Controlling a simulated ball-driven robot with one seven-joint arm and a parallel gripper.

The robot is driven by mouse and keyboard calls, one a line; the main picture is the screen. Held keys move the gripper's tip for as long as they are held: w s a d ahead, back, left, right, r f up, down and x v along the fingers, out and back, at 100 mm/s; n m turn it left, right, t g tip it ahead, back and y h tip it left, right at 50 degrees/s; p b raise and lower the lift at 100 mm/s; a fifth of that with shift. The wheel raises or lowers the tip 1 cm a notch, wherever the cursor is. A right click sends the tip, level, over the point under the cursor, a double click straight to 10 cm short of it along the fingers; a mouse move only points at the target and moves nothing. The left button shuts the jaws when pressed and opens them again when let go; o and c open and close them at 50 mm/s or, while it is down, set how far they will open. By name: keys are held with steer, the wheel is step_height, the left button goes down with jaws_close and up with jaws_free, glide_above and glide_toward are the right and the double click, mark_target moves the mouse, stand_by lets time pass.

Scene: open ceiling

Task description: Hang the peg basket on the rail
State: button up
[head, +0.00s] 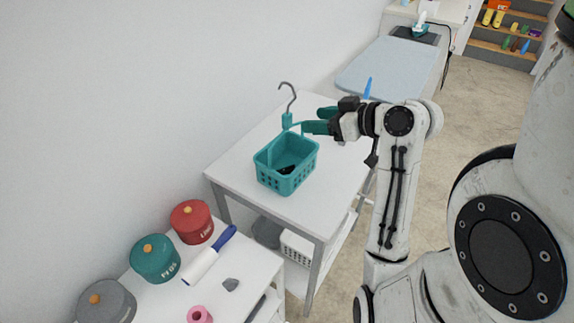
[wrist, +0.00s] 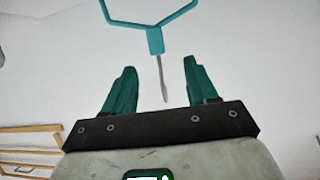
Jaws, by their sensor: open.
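The teal peg basket (head: 286,164) stands upright on a white table, with something dark inside it. Its teal handle rises to a block with a grey metal hook (head: 289,96) on top. My gripper (head: 312,120) is open, its green fingers pointing left at the upper handle, just right of the hook's block. In the wrist view the handle (wrist: 155,40) comes down from the top edge. The thin hook stem (wrist: 163,80) lies in the picture between the two spread fingers (wrist: 160,66); contact cannot be told. I cannot make out the rail in either view.
The white table (head: 240,170) has free room around the basket. A white wall rises behind it. Front left, a lower table holds red (head: 192,221), teal (head: 155,258) and grey canisters and a lint roller (head: 208,255). An ironing board (head: 390,68) stands beyond.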

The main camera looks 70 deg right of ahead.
mark_target(290, 117)
steer(key=x, duration=0.7)
steer(key=p+x, duration=0.1)
steer(key=x, duration=0.2)
steer(key=shift+w+d+r, duration=0.15)
steer(key=shift+w+d, duration=0.1)
steer(key=shift+d, duration=0.15)
steer(key=shift+c, duration=0.3)
jaws_close()
